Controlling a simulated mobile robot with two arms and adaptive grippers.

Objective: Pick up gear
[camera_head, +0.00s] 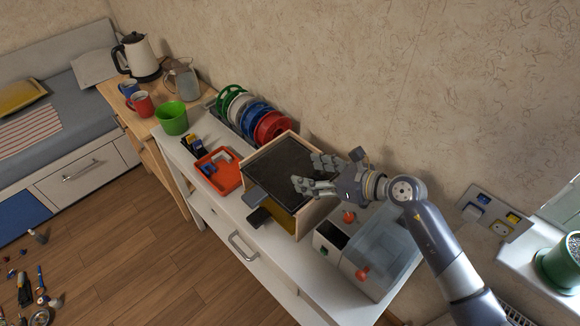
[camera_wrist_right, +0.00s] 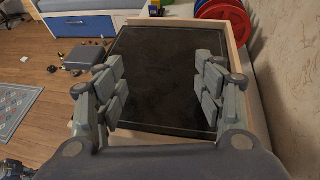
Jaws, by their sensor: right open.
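I cannot make out a gear for certain. Several round wheel-like pieces stand upright in a row on the white cabinet, among them a green one (camera_head: 229,98), a blue one (camera_head: 256,119) and a red one (camera_head: 272,127). The red one also shows at the top of the right wrist view (camera_wrist_right: 222,9). My right gripper (camera_head: 312,174) is open and empty above a wooden box with a dark top (camera_head: 281,163). In the right wrist view its two fingers (camera_wrist_right: 160,85) stand wide apart, with only the dark top (camera_wrist_right: 165,75) between them. My left gripper is not in view.
A red tray (camera_head: 222,183) with small parts lies left of the box. A clear bin (camera_head: 385,250) stands to its right. A green cup (camera_head: 172,118), mugs and a kettle (camera_head: 137,57) are farther back. The wall (camera_head: 400,90) runs close behind. Small items litter the floor.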

